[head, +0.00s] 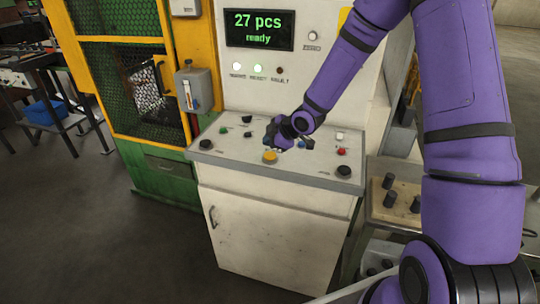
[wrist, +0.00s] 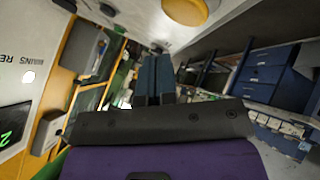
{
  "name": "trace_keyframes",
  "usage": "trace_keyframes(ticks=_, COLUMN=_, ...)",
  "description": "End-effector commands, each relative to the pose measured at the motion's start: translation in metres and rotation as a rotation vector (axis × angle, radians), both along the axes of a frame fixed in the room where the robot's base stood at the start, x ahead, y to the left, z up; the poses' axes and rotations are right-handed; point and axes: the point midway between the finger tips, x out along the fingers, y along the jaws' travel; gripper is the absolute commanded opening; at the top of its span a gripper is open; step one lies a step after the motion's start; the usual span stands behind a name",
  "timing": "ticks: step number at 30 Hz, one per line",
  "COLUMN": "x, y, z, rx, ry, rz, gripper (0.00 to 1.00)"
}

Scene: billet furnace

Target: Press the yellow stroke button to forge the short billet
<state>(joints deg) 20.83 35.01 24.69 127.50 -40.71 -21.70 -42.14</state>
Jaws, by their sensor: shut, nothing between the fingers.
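The yellow stroke button (head: 270,157) sits near the front middle of the sloped control panel (head: 225,155). It also shows large at the top of the wrist view (wrist: 186,10). My gripper (head: 268,145) is low over the panel, just behind the yellow button in the head view. In the wrist view, its two blue-grey fingers (wrist: 153,60) lie side by side, shut and empty. Their tips are below and left of the button in that picture. I cannot tell whether they touch the panel. No short billet can be made out.
A green display (head: 259,29) reads "27 pcs ready". Black, green and red buttons are spread over the panel, including a red one (head: 342,152) on the right. A yellow-framed mesh guard (head: 120,80) stands left. A side table with billets (head: 389,190) stands right.

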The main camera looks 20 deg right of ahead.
Motion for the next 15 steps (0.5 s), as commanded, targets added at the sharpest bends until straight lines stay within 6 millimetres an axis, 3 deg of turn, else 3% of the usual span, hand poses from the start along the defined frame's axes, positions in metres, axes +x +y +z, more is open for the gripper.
trace_keyframes(ticks=6, x=0.000, y=0.000, z=-0.016, rx=-0.001, ry=0.000, rz=0.001, gripper=0.00)
trace_keyframes(ticks=15, x=0.000, y=-0.001, z=-0.020, rx=-0.001, ry=-0.001, rz=-0.001, gripper=0.00)
